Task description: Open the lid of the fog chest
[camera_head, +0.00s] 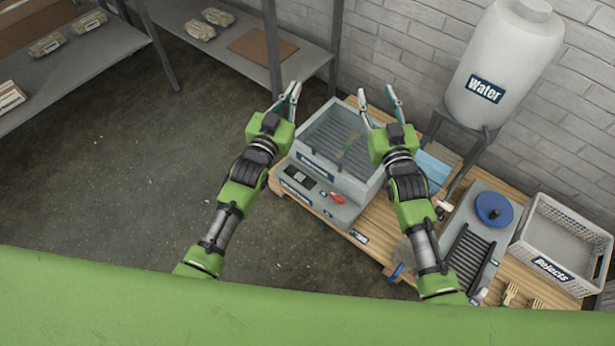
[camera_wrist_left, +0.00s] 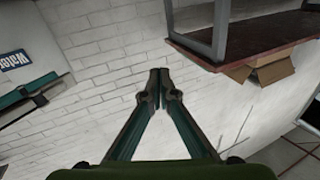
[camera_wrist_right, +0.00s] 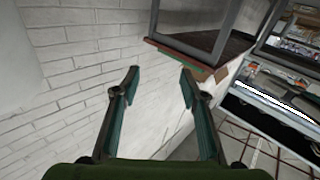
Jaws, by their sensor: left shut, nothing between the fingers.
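The fog chest (camera_head: 323,190) is a pale grey box on the wooden bench, with a label, a dark panel and a red handle-like part on its front. Its lid (camera_head: 328,127) looks closed and see-through, with slats and something spoon-like showing below. My left gripper (camera_head: 295,90) is shut and empty, raised near the chest's left back corner; its fingertips meet in the left wrist view (camera_wrist_left: 159,75). My right gripper (camera_head: 376,92) is open and empty above the chest's right side; the right wrist view (camera_wrist_right: 160,78) shows its fingers apart. Neither visibly touches the chest. My right forearm hides part of its right side.
A white water tank (camera_head: 505,65) stands on a dark frame behind the bench. A grey tray unit with a blue disc (camera_head: 494,208), a Rejects crate (camera_head: 562,245) and wooden utensils (camera_head: 511,294) are at right. Shelves (camera_head: 70,75) stand at left; the floor between is clear.

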